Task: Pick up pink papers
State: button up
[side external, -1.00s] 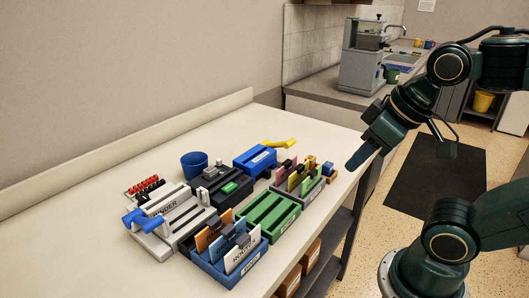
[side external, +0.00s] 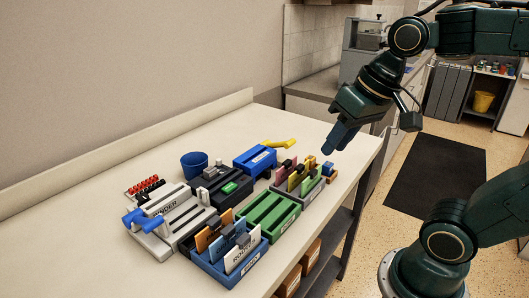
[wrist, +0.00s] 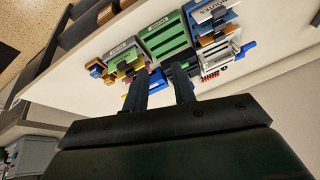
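The pink papers (side external: 282,173) stand upright in a grey slotted tray (side external: 300,197), together with yellow-green and other dark pink or red cards. The tray sits near the right end of the table. My gripper (side external: 333,146) is above and to the right of this tray, clear of the papers. In the wrist view my gripper (wrist: 160,80) shows two dark fingers set apart with nothing held between them. The left finger partly covers the tray area, so the pink papers are hard to make out there.
A green slotted tray (side external: 271,218) and a blue tray of cards (side external: 240,268) stand in front of the grey tray. A blue hole punch (side external: 252,163) with a yellow handle is behind it. A blue cup (side external: 194,165) and a grey binder (side external: 165,222) are further left.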

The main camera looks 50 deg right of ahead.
jog(key=w+d+m+g+y, duration=0.1)
jog(key=w+m, duration=0.3)
jog(key=w, duration=0.2)
jog(key=m+g+y, duration=0.2)
jog(key=m+g, duration=0.1)
jog(key=m, duration=0.4)
send_over(287, 161)
jog(key=s+a, duration=0.2)
notch_tip(287, 161, down, 2)
jog(key=f, duration=0.1)
jog(key=w+d+f+m+y, duration=0.1)
jog(key=w+d+f+m, duration=0.1)
jog(key=d+f+m, duration=0.2)
jog(key=d, duration=0.3)
jog(key=shift+g, duration=0.3)
jog(key=shift+a+f, duration=0.1)
jog(key=shift+a, duration=0.05)
jog(key=shift+x, duration=4.2)
jog(key=shift+x, duration=2.6)
grip_shut()
